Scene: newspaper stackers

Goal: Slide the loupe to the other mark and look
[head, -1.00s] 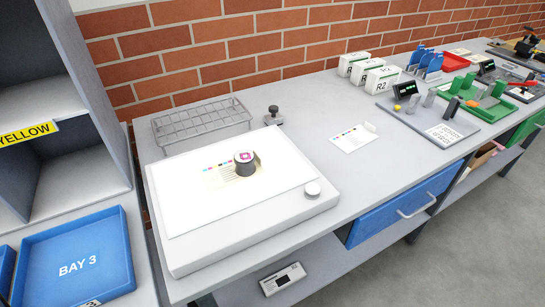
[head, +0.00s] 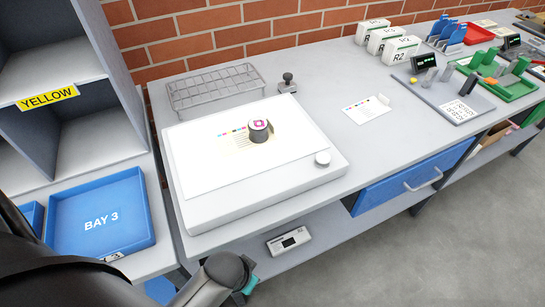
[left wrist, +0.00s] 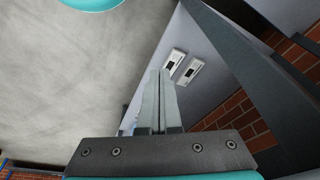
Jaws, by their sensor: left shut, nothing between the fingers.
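The loupe (head: 259,131) is a dark short cylinder with a pink and white top. It stands upright on a white sheet (head: 205,165) that lies on a white slab-like box (head: 215,212) on the bench. Small coloured dots and a cream printed patch (head: 237,142) show on the sheet just left of the loupe, which may cover part of the print. My left arm enters at the lower left of the head view, away from the loupe. My left gripper (left wrist: 160,75) shows in the left wrist view with its fingers together and empty. My right gripper is not seen.
A wire rack (head: 215,90) and a dark-knobbed stamp-like piece (head: 288,82) stand behind the box. A blue tray (head: 100,215) lies left. A small device (head: 289,240) rests on the lower shelf.

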